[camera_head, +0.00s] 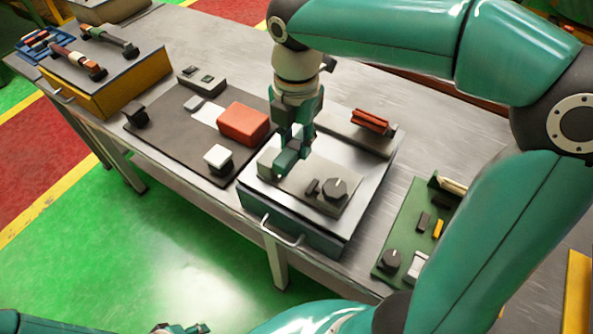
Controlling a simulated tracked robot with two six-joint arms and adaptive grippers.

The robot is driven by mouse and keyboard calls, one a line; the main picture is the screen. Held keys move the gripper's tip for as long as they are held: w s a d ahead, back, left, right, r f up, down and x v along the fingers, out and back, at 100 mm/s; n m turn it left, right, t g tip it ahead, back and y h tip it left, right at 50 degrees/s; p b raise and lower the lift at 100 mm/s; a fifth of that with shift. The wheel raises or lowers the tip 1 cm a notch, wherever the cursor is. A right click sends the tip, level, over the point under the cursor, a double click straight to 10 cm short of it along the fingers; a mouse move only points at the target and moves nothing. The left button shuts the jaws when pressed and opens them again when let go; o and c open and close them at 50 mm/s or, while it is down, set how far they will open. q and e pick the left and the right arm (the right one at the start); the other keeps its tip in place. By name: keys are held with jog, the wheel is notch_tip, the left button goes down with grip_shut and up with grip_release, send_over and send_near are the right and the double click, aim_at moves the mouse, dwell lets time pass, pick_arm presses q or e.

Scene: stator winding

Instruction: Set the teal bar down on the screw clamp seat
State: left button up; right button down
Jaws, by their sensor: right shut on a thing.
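My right gripper (292,148) points down over the metal box in the middle of the bench. It is shut on the teal bar (286,162), which shows at its fingertips and is similar in colour to the fingers. The bar is just over or on the left part of a grey plate with a dark knob (335,188), which looks like the screw clamp seat. I cannot tell whether the bar touches the plate. Part of what looks like my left gripper (180,328) shows at the bottom edge, mostly cut off.
A dark mat (165,128) with a red block (243,123) and a white block (218,157) lies left of the box. Red bars (370,121) sit behind the plate. A green board (407,225) with a knob is at right. A yellow-sided box (115,88) stands far left.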

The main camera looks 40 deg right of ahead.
aim_at(296, 182)
notch_tip(296, 182, down, 10)
jog(key=shift+r, duration=0.1)
dwell(0.4)
jog(key=c, duration=1.2)
grip_release()
notch_tip(296, 182, up, 12)
jog(key=shift+r, duration=0.1)
